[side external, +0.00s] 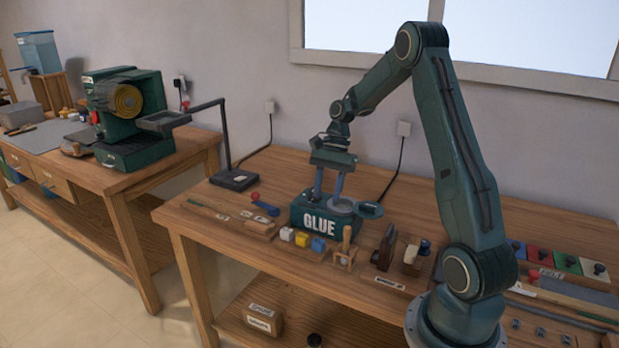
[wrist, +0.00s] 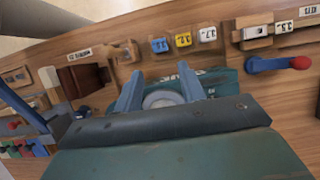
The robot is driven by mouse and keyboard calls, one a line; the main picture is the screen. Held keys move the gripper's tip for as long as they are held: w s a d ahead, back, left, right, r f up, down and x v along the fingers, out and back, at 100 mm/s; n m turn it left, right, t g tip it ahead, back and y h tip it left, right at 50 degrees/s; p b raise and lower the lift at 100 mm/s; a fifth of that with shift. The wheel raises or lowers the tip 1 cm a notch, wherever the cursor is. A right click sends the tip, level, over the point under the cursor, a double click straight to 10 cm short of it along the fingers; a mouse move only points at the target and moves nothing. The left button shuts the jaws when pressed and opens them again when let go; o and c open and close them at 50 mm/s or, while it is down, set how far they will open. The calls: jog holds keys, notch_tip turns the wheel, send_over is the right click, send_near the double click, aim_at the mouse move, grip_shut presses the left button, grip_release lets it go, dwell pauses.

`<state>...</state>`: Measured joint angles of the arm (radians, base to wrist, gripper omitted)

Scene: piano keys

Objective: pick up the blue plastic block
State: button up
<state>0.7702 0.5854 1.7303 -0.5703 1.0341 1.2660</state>
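The small blue block (side external: 318,244) stands at the right end of a row with a yellow block and a white block, in front of the green GLUE box. In the wrist view the blue block (wrist: 159,45) is above and beyond my fingertips, at the left of that row. My gripper (side external: 328,194) points down over the GLUE box (side external: 312,222), behind the blocks. In the wrist view my gripper (wrist: 160,78) has its two blue-grey fingers spread apart with a round grey pot (wrist: 162,99) showing between them. I cannot tell whether either finger touches the pot or box.
The yellow block (side external: 301,240) is close beside the blue one, with the white block (side external: 286,234) beyond. A wooden-handled tool on a stand (side external: 345,250) is just right of the blue block. A hand plane (side external: 385,247) stands further right. A red-and-blue tool (side external: 264,204) lies left of the box.

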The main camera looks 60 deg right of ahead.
send_over(318, 242)
jog(key=d, duration=0.3)
jog(key=shift+w+a+f, duration=0.1)
jog(key=shift+a+f, duration=0.05)
jog(key=shift+f, duration=1.7)
jog(key=shift+a+f, duration=0.1)
jog(key=shift+f, duration=1.7)
jog(key=shift+x, duration=2.6)
jog(key=shift+d, duration=0.1)
jog(key=c, duration=0.7)
